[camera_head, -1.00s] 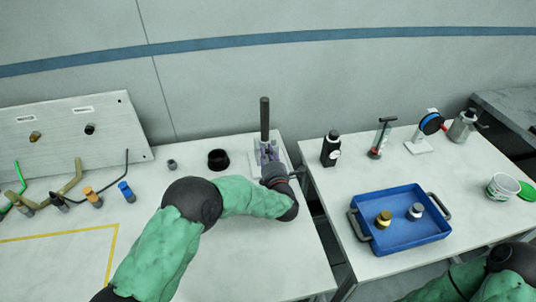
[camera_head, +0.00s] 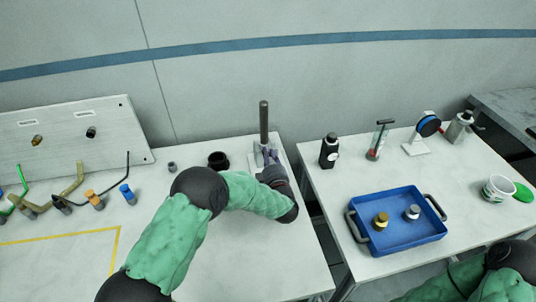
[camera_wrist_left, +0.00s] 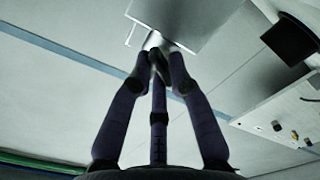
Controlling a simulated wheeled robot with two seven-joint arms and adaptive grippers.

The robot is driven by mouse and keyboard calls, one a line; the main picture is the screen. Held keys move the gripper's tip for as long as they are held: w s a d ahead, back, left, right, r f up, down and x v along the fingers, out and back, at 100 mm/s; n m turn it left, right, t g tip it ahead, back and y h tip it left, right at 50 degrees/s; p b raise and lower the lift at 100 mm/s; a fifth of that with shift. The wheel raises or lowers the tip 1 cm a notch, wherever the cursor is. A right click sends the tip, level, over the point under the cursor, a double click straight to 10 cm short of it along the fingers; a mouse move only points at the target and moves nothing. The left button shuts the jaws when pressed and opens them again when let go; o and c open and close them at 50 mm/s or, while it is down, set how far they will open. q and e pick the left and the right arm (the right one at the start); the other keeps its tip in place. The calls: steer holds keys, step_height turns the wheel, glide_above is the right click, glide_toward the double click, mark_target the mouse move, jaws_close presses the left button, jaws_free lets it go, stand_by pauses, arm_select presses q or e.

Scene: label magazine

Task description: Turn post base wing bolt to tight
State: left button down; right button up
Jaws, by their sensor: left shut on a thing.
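A dark upright post (camera_head: 264,122) stands on a light base plate (camera_head: 286,158) at the back right corner of the left table. My left gripper (camera_head: 268,156) is at the foot of the post. In the left wrist view its fingers (camera_wrist_left: 160,64) come together, shut on a small dark part that I take to be the wing bolt; the fingertips cover most of it. The plate (camera_wrist_left: 188,14) shows just beyond the fingertips there. The bolt cannot be made out in the head view. My right arm shows at the lower right, its gripper out of view.
A black ring-like cup (camera_head: 218,160) and a small grey piece (camera_head: 172,167) stand left of the base. A gap separates the tables. The right table holds a blue tray (camera_head: 399,243), a black bottle (camera_head: 329,151) and a white tub (camera_head: 497,189).

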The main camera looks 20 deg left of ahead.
arm_select(q)
steer(key=m+p, duration=0.2)
steer(key=m, duration=0.3)
steer(key=m+p, duration=0.2)
steer(key=m, duration=0.4)
steer(key=shift+w+d+f+m, duration=0.1)
steer(key=shift+d+f+m, duration=0.05)
steer(key=shift+m, duration=0.15)
stand_by(0.4)
steer(key=c, duration=1.2)
jaws_free()
steer(key=v, duration=1.2)
